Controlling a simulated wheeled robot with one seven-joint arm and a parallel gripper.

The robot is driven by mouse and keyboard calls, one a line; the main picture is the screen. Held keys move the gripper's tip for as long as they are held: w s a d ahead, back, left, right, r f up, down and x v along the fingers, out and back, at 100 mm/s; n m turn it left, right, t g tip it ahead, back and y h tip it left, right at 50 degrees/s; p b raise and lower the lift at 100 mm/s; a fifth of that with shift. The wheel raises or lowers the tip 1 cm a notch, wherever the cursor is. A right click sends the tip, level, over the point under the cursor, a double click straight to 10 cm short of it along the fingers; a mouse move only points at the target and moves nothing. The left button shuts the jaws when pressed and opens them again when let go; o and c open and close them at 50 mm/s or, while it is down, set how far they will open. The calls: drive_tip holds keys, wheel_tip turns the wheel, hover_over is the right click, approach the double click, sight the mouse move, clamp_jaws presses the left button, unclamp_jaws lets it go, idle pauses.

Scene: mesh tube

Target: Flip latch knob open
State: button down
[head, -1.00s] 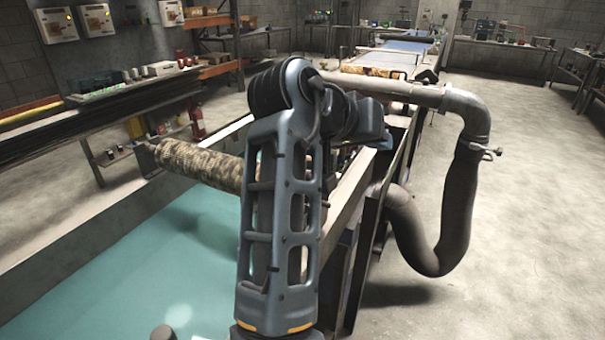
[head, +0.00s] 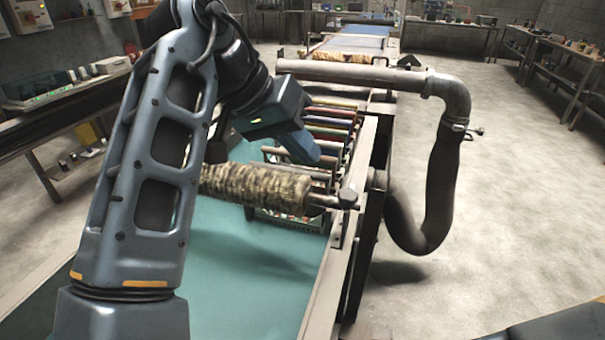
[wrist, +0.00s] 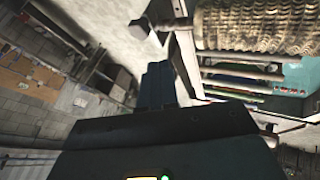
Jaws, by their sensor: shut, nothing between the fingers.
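The roll also shows at the upper right there (wrist: 255,25).
A teal sheet (head: 255,270) lies below the roll. Several coloured rods (head: 330,120) lie across the frame behind it. A thick grey pipe (head: 440,180) bends down at the right of the frame. The concrete floor at the right is open.

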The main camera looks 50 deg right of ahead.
sight(331, 198)
drive_tip(key=shift+w+a, duration=0.2)
drive_tip(key=shift+w, duration=0.15)
drive_tip(key=x, duration=1)
drive_tip(key=shift+p, duration=0.4)
drive_tip(key=shift+s+d, duration=0.35)
drive_tip(key=shift+d, duration=0.15)
drive_tip(key=shift+w+a, duration=0.1)
